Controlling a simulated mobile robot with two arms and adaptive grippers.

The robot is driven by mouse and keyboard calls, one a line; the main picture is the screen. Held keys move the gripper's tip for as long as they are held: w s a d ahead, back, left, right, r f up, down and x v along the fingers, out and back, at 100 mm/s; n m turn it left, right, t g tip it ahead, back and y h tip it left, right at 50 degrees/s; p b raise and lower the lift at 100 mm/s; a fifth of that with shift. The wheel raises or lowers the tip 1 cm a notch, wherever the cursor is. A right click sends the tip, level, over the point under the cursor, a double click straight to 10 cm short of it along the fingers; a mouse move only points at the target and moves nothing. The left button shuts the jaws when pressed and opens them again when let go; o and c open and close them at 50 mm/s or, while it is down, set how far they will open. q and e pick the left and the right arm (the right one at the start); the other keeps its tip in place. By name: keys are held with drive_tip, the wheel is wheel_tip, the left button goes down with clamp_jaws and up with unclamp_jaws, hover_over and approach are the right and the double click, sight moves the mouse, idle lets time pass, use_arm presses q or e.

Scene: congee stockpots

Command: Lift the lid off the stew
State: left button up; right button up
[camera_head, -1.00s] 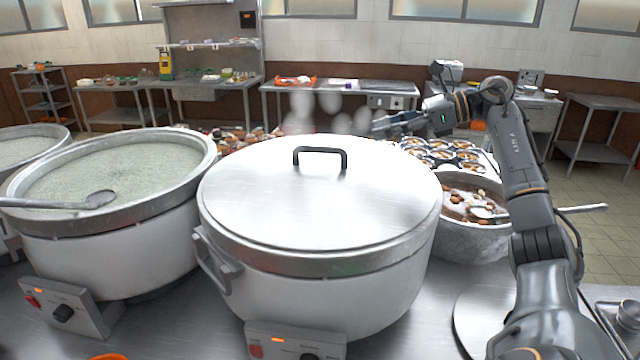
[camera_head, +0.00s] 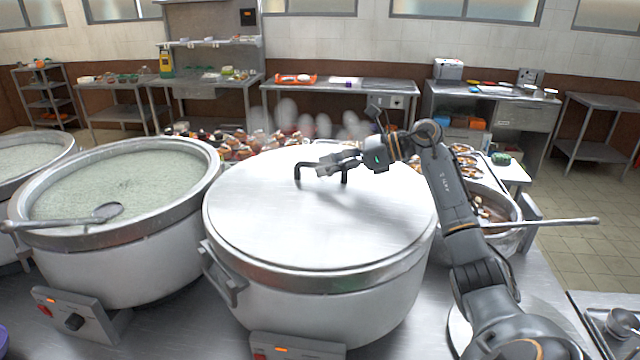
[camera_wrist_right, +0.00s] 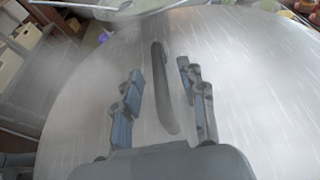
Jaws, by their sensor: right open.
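A large pot (camera_head: 310,300) stands in the middle of the head view, closed by a flat shiny metal lid (camera_head: 300,225). The lid has a dark arched handle (camera_head: 298,175) on top. My right gripper (camera_head: 335,163) is at the handle, over the lid, and partly covers the handle. In the right wrist view my right gripper (camera_wrist_right: 160,100) is open, with the handle (camera_wrist_right: 163,90) between its two fingers and a gap on each side. The lid (camera_wrist_right: 250,110) fills most of that view. My left gripper is not in view.
An open pot of pale congee (camera_head: 120,185) with a ladle (camera_head: 95,214) stands at left. A smaller pot (camera_head: 500,240) with a long-handled ladle (camera_head: 560,223) is at right, partly behind my arm. Several filled bowls (camera_head: 235,148) stand behind the lidded pot.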

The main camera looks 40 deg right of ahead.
clamp_jaws()
drive_tip(key=shift+d+r, duration=0.1)
idle(0.3)
drive_tip(key=shift+r, duration=0.15)
